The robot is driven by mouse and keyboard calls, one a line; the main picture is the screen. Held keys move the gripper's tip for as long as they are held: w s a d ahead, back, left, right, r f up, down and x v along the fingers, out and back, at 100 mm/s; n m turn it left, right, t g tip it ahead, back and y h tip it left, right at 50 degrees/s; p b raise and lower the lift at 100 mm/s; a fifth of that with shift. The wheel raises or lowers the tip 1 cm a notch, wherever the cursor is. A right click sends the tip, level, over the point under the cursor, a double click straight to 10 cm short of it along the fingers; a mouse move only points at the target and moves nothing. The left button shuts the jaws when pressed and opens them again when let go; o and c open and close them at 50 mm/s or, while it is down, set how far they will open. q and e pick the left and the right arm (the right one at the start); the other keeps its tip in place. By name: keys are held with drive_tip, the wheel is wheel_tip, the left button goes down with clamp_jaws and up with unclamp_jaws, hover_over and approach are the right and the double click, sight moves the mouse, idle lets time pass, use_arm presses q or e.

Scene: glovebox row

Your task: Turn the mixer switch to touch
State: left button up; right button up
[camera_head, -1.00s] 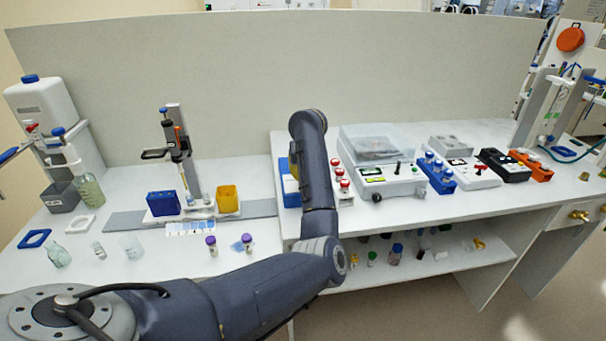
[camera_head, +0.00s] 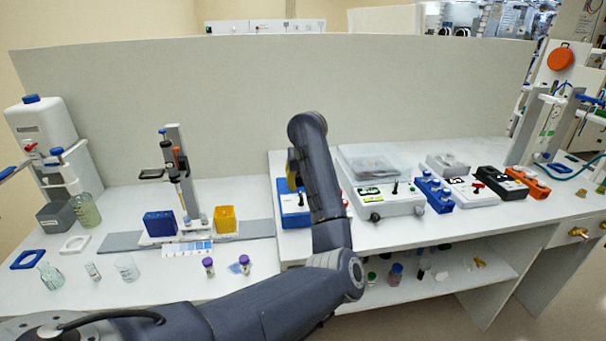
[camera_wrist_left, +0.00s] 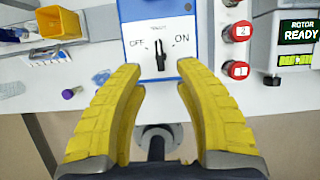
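The mixer (camera_head: 290,220), a white box with blue edges, sits at the left end of the raised bench, partly hidden by my left arm. In the left wrist view the mixer's white panel (camera_wrist_left: 135,59) shows a black switch (camera_wrist_left: 161,56) between the marks OFF and ON. A small word above the switch is too blurred to read, and the switch looks roughly upright. My left gripper (camera_wrist_left: 160,72) is open, its yellow fingers spread either side of the panel's lower edge, apart from the switch. My right gripper is not in view.
A yellow container (camera_head: 225,219) and purple-capped vials (camera_head: 208,266) are on the lower bench to the left. A tall partition (camera_head: 230,100) closes the back.

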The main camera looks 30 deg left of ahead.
use_arm(q)
drive_tip(key=shift+v, duration=2.75)
